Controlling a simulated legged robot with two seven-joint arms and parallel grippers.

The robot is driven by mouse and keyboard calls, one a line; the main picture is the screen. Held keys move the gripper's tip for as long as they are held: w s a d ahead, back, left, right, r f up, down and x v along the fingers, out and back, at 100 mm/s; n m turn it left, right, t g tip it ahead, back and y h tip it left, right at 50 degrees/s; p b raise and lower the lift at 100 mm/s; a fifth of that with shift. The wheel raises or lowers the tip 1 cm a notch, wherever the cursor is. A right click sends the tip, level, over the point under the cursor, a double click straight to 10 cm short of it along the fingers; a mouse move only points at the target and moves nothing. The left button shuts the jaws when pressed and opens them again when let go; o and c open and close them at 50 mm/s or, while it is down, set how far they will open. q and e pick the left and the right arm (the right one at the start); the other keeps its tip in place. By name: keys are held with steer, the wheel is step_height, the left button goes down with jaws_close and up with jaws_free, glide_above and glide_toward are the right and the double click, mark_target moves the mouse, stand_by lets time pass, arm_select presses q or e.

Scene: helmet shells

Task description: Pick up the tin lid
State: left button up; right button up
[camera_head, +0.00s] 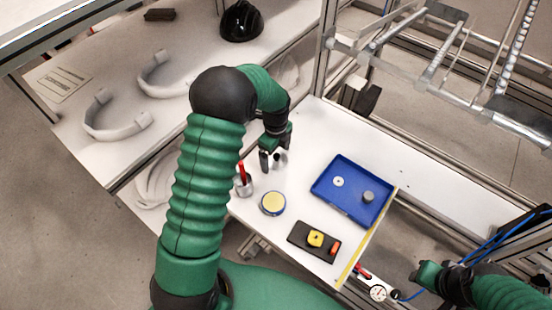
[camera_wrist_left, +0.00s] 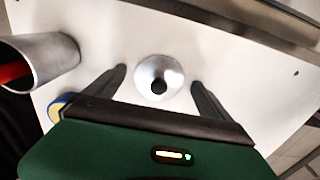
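The tin lid (camera_wrist_left: 147,70) is a small shiny silver disc with a black knob; it lies on the white table in the left wrist view. In the head view it is a small dark and silver spot (camera_head: 280,158), partly hidden by my left gripper (camera_head: 273,157). That gripper is open and empty over the lid. In the left wrist view its two dark fingers stand apart, one on each side of the lid, with no visible contact. My right gripper (camera_head: 427,274) is at the lower right, beyond the table's edge; its fingers are unclear.
Left of the lid stands a metal cup (camera_head: 243,188) holding a red-handled thing. A round yellow-topped tin (camera_head: 273,203), a blue tray (camera_head: 345,206) and a black tray (camera_head: 302,241) with small parts are nearer and to the right. Metal framing (camera_head: 322,60) rises behind.

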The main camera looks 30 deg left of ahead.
arm_select(q)
steer(key=shift+d, duration=0.2)
steer(key=c, duration=1.2)
steer(key=shift+r, duration=0.1)
steer(key=c, duration=0.3)
steer(key=shift+a, duration=0.1)
